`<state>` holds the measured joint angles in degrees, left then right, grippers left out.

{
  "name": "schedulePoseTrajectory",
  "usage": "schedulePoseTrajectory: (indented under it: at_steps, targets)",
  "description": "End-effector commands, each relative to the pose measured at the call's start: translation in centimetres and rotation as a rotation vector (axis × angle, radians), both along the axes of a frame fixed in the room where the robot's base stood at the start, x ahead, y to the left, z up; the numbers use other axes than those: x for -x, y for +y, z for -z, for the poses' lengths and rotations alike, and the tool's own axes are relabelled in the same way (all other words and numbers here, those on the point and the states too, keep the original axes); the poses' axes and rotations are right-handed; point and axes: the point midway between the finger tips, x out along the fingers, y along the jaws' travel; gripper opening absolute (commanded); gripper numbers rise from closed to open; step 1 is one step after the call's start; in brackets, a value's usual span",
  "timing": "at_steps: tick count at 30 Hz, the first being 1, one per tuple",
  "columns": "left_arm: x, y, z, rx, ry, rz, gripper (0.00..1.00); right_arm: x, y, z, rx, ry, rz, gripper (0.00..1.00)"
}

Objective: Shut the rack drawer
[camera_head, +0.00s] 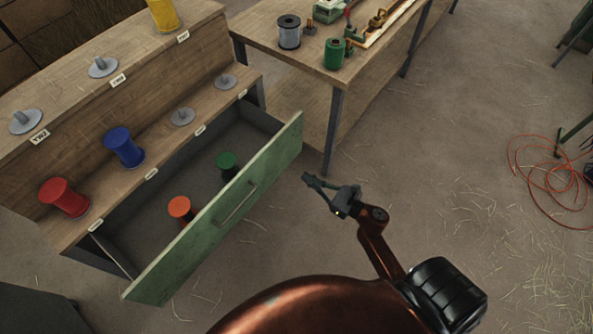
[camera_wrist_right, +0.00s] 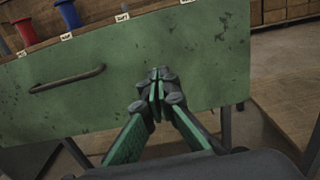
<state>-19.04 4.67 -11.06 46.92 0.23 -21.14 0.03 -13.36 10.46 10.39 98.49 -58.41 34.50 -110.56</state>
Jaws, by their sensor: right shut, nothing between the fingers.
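The rack drawer (camera_head: 222,215) stands pulled out, its green front panel facing me, with a dark bar handle (camera_head: 236,204). Inside it are an orange spool (camera_head: 180,208) and a dark green spool (camera_head: 227,163). My right gripper (camera_head: 309,181) is shut and empty, in front of the panel's right part. In the right wrist view the shut fingertips (camera_wrist_right: 158,75) lie in front of the green panel (camera_wrist_right: 200,50), right of the handle (camera_wrist_right: 66,79). I cannot tell whether they touch it. My left gripper is not in view.
The wooden rack (camera_head: 70,115) holds a red spool (camera_head: 64,197), a blue spool (camera_head: 124,147), a yellow spool (camera_head: 163,14) and several empty grey holders. A workbench (camera_head: 290,60) stands behind, right of the drawer. Orange cable (camera_head: 545,180) lies at the right. The floor between is open, with straw.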

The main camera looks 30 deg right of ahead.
Motion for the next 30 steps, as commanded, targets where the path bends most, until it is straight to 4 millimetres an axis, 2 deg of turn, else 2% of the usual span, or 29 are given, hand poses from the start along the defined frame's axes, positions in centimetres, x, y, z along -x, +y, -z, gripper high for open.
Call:
schedulePoseTrajectory:
  at_steps: [12, 18, 24, 30]
  targets:
    - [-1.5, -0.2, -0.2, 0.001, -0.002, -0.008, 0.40, -7.8, 2.8, 0.1, -0.006, 0.002, 0.001, 0.00]
    - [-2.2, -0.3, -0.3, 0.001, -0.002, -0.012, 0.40, -10.7, 3.9, 0.1, -0.007, 0.002, 0.001, 0.00]
    - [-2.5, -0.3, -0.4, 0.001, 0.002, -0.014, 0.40, -12.0, 4.3, 0.1, -0.007, 0.005, 0.003, 0.00]
    - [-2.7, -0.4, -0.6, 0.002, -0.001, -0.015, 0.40, -12.1, 4.3, 0.1, -0.007, 0.005, 0.003, 0.00]
